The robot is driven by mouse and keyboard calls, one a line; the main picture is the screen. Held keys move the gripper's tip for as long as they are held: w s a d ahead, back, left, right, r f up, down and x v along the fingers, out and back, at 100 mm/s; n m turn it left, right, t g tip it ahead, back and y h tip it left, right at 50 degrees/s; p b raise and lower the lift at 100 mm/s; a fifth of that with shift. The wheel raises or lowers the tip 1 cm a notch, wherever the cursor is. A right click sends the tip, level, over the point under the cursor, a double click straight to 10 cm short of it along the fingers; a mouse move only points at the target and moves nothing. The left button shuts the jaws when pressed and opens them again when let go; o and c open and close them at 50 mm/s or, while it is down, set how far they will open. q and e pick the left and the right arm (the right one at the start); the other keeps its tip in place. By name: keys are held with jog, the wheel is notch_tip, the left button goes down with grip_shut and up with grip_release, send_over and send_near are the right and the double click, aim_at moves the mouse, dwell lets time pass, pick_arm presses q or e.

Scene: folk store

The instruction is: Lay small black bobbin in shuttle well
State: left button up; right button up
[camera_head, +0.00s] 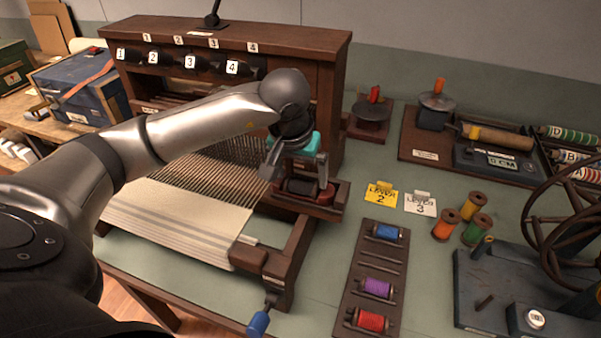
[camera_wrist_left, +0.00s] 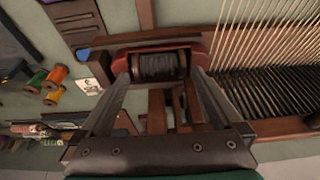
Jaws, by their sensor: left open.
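The small black bobbin (camera_head: 302,187) lies in the dark red shuttle (camera_head: 327,196) at the right side of the loom. In the left wrist view the bobbin (camera_wrist_left: 158,67) sits lengthwise between the shuttle's red ends (camera_wrist_left: 119,63), seemingly inside its well. My left gripper (camera_head: 296,173) is over the shuttle and open, with its fingers spread on either side of the bobbin. In the left wrist view my left gripper (camera_wrist_left: 157,66) shows gaps between its fingers and the bobbin. Whether the bobbin is fully seated is hard to tell. My right gripper is not in view.
The loom's wooden frame (camera_head: 328,90) rises behind my gripper, with warp threads (camera_head: 215,170) to its left. A rack of coloured spools (camera_head: 372,290), lever cards (camera_head: 380,197) and loose spools (camera_head: 446,226) stand to the right. Green tabletop is clear between loom and rack.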

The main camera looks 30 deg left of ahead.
pick_arm(q)
jog(key=p+v, duration=0.1)
jog(key=v, duration=1.4)
jog(key=shift+s, duration=0.15)
